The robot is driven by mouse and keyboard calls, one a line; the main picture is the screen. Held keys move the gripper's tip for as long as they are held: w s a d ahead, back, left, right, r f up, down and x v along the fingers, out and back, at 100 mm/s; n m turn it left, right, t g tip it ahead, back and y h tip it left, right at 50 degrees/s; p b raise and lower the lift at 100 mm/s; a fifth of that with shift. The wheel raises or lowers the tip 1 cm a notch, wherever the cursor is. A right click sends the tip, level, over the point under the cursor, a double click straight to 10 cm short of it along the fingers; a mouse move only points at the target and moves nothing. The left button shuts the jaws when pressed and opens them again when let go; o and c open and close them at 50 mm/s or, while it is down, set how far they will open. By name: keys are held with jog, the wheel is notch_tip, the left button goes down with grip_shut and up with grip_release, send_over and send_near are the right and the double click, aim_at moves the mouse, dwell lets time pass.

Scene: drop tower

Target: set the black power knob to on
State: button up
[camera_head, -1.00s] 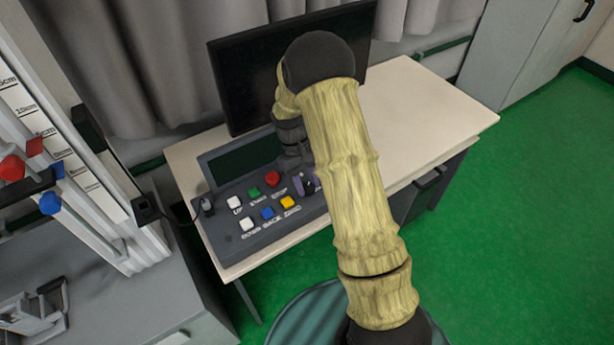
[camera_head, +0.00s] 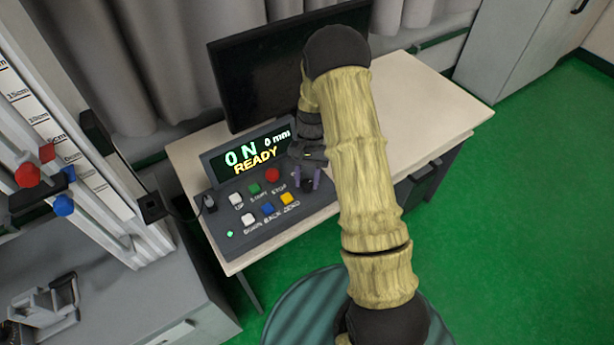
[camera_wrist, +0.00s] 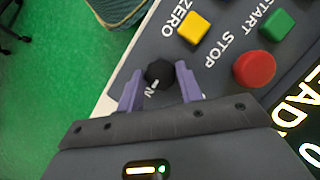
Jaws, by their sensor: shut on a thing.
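The black power knob (camera_wrist: 159,73) sits at the corner of the grey control panel (camera_wrist: 215,25), between the two purple fingers of my gripper (camera_wrist: 158,86) in the wrist view. My gripper is shut on the knob, one finger on each side. A white mark shows on the knob's edge, beside a partly hidden printed "N". In the head view my gripper (camera_head: 306,180) reaches down at the panel's right end, with the dark knob (camera_head: 307,186) between the fingertips.
A red stop button (camera_head: 272,174) and a yellow zero button (camera_head: 287,198) lie close to my gripper. Green, blue and white buttons are farther left. A black monitor (camera_head: 250,80) stands behind the panel. The table's right side (camera_head: 430,100) is clear.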

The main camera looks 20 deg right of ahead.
jog(key=shift+w+m, duration=0.1)
jog(key=shift+m, duration=0.2)
jog(key=o, duration=1)
jog(key=shift+w, duration=0.15)
jog(key=shift+d, duration=0.2)
jog(key=shift+r, duration=0.5)
jog(key=v, duration=1.6)
jog(key=shift+r+b, duration=0.15)
jog(key=shift+b, duration=0.25)
jog(key=shift+d, duration=0.1)
